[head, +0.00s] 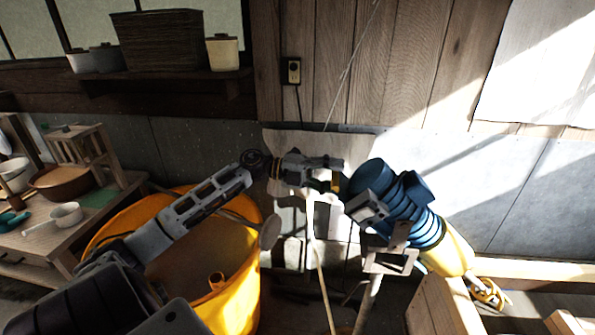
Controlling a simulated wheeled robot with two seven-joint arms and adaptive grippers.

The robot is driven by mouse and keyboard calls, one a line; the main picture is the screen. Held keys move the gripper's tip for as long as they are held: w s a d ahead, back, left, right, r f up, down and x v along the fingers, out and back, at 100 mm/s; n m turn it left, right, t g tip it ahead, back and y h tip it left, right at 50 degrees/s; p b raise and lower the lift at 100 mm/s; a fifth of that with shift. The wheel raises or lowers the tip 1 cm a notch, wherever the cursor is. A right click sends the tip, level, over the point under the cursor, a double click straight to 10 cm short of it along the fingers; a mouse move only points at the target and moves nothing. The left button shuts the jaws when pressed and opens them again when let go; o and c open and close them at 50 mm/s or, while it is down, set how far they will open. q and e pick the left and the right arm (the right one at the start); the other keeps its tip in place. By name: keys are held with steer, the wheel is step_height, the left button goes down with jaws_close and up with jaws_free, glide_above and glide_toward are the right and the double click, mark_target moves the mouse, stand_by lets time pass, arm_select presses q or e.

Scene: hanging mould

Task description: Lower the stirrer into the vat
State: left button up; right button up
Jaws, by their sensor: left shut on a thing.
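My left gripper (336,172) reaches in from the lower left, right of and above the vat. It is shut at the near end of the stirrer, at a small black and yellow part; the exact grip is hard to make out. The stirrer has a blue ribbed motor (402,208) with a yellow end, tilted down to the right. A grey bracket and shaft (368,305) show below it. The vat (248,290) is a large orange tub at lower left, partly covered by my left arm. The motor is right of the vat, outside its rim. My right gripper is not in view.
A work table (35,245) with bowls stands at the left. A thin pale pole (322,285) stands between vat and motor. A thin line (350,65) runs down from the top. A wooden frame (440,305) stands at lower right.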

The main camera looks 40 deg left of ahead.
arm_select(q)
steer(key=shift+s+a+r, duration=0.1)
steer(key=shift+r, duration=0.2)
steer(key=v, duration=1.1)
steer(key=shift+a+f, duration=0.2)
steer(key=shift+a, duration=0.1)
steer(key=shift+s, duration=0.1)
steer(key=shift+d, duration=0.1)
